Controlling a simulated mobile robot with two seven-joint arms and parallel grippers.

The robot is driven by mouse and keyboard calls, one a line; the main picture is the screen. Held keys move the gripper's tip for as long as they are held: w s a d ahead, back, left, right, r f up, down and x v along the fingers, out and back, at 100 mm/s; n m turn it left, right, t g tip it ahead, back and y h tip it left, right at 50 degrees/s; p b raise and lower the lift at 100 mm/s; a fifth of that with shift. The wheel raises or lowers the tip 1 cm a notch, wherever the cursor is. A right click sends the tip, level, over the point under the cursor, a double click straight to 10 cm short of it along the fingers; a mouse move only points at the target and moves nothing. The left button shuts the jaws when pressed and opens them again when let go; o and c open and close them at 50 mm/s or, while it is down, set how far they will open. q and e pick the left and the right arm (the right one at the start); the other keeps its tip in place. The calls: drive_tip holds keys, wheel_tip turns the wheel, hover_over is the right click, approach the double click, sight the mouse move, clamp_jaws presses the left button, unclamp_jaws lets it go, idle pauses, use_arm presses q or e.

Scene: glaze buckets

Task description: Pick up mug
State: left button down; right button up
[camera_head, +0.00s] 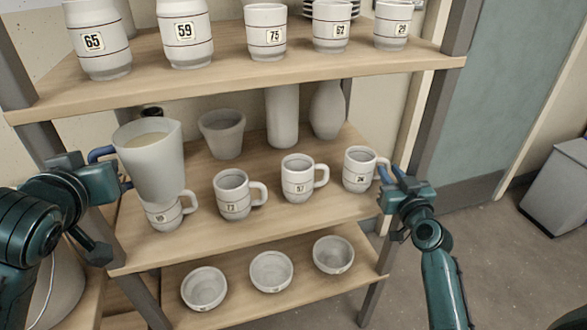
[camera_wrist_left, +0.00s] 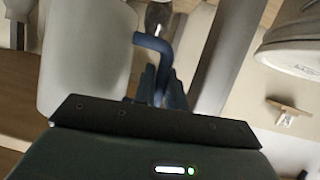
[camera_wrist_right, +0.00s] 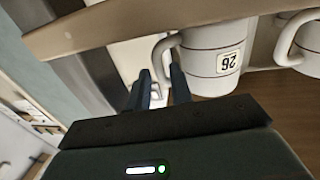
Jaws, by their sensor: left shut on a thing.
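My left gripper (camera_head: 112,172) is shut on the blue handle (camera_head: 101,153) of a large white jug (camera_head: 150,165) with pale liquid inside. The jug is in front of the leftmost mug (camera_head: 166,218) and partly hides it. The handle also shows in the left wrist view (camera_wrist_left: 152,43). My right gripper (camera_head: 385,172) is open at the handle of the rightmost mug (camera_head: 358,170), marked 26. In the right wrist view its fingers (camera_wrist_right: 161,88) stand on either side of the handle (camera_wrist_right: 160,58) of that mug (camera_wrist_right: 215,60), which appears upside down. The mug stands on the middle shelf.
Two more mugs (camera_head: 233,197) (camera_head: 297,180) stand between on the middle shelf (camera_head: 265,220). A grey pot (camera_head: 222,135) and two vases (camera_head: 283,118) (camera_head: 327,110) stand behind. Bowls (camera_head: 271,271) sit below; cups (camera_head: 266,30) stand above. A shelf post is close to my right gripper.

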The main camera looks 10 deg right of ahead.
drive_tip(key=shift+w, duration=0.6)
drive_tip(key=shift+c, duration=0.2)
clamp_jaws()
drive_tip(key=shift+r, duration=0.1)
